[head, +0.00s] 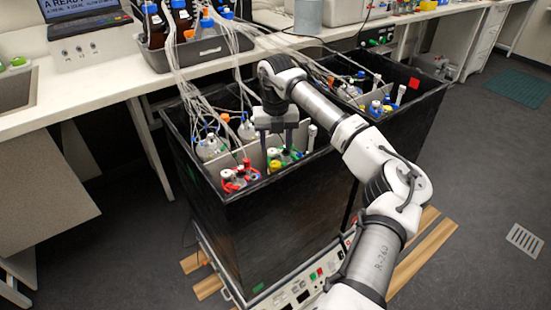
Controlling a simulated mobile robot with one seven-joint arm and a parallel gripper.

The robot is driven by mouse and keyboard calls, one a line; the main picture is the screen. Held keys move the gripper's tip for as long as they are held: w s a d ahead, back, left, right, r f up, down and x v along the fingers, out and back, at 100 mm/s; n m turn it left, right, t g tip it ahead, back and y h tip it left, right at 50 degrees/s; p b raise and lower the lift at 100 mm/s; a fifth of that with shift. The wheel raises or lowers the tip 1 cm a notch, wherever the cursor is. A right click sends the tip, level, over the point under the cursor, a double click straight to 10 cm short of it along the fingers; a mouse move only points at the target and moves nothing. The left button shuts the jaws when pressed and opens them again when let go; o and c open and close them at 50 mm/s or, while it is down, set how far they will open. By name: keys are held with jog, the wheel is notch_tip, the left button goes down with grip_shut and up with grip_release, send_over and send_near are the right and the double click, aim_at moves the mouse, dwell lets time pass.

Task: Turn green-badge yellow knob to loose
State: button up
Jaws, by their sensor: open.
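A vessel with green fittings (275,166) stands in the front compartment of the black shaker box (290,205), right of a vessel with red fittings (240,178). A small green badge (258,287) is low on the box's front face. My gripper (277,150) points down just above the green-fitted vessel, with its fingers apart. The fingers partly cover the vessel, and I cannot tell whether they touch or surround anything.
Pale tubes (180,60) run from bottles in a grey tray (205,50) on the white bench (90,85) into the box.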

aim_at(276, 163)
notch_tip(276, 163, down, 7)
jog(key=shift+r+p, duration=0.1)
jog(key=shift+p, duration=0.25)
jog(key=c, duration=1)
jog(key=shift+o, duration=0.2)
